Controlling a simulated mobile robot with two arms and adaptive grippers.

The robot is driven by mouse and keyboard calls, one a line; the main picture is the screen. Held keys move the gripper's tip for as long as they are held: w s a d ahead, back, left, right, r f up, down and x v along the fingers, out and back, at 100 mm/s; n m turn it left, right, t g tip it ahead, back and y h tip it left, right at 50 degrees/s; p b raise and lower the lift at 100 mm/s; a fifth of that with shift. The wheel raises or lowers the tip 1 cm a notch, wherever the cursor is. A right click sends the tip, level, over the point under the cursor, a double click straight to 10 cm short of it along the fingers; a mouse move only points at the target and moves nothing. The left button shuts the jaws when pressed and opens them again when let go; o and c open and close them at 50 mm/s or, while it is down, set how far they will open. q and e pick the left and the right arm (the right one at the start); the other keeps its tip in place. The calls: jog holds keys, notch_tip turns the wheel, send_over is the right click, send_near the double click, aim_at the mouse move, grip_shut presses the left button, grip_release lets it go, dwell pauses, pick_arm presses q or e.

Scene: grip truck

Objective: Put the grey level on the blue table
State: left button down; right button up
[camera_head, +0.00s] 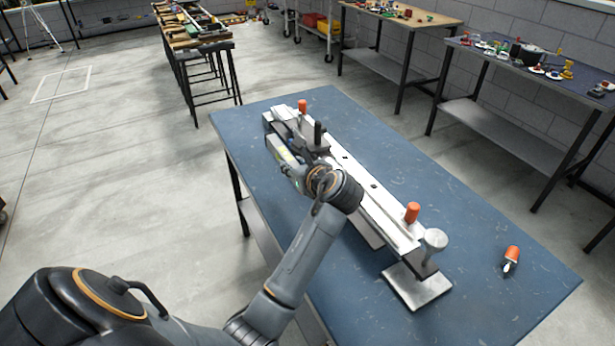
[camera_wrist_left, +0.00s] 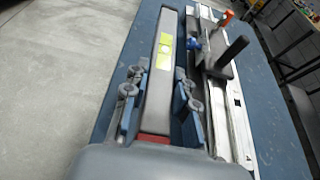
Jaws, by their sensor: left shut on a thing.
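The grey level (camera_wrist_left: 168,60) is a long bar with a yellow-green label. It lies lengthwise between the two fingers of my left gripper (camera_wrist_left: 160,102), which is shut on it. In the head view the level (camera_head: 281,150) is mostly hidden by my left gripper (camera_head: 297,165) and wrist. It is over the left edge area of the blue table (camera_head: 470,230), beside the long metal rail. I cannot tell whether the level touches the tabletop. My right gripper is not in view.
The long metal rail fixture (camera_head: 378,205) with orange knobs runs along the table, close to my left gripper. An orange-handled tool (camera_head: 512,254) lies at the right. The table's right side is largely clear. Other tables stand behind.

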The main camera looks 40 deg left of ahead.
aim_at(276, 159)
pick_arm(q)
jog(key=x, duration=0.5)
jog(key=s+x, duration=0.1)
jog(key=x, duration=0.1)
jog(key=shift+w+a+f, duration=0.1)
jog(key=shift+w+a, duration=0.05)
jog(key=shift+a, duration=0.3)
jog(key=a+f, duration=0.1)
jog(key=f, duration=0.1)
jog(key=w+a+f, duration=0.1)
jog(key=a+f, duration=0.1)
jog(key=shift+w+f+b, duration=0.1)
jog(key=shift+b, duration=0.3)
jog(key=shift+w+a+f, duration=0.2)
jog(key=shift+a+f, duration=0.2)
jog(key=f, duration=0.3)
jog(key=shift+a+f+b, duration=0.2)
jog(key=shift+a+b, duration=0.15)
jog(key=shift+w+f, duration=0.1)
jog(key=shift+f, duration=0.15)
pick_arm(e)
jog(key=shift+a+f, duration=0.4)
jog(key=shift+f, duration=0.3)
pick_arm(q)
jog(key=c, duration=1.1)
grip_release()
jog(key=shift+f, duration=0.2)
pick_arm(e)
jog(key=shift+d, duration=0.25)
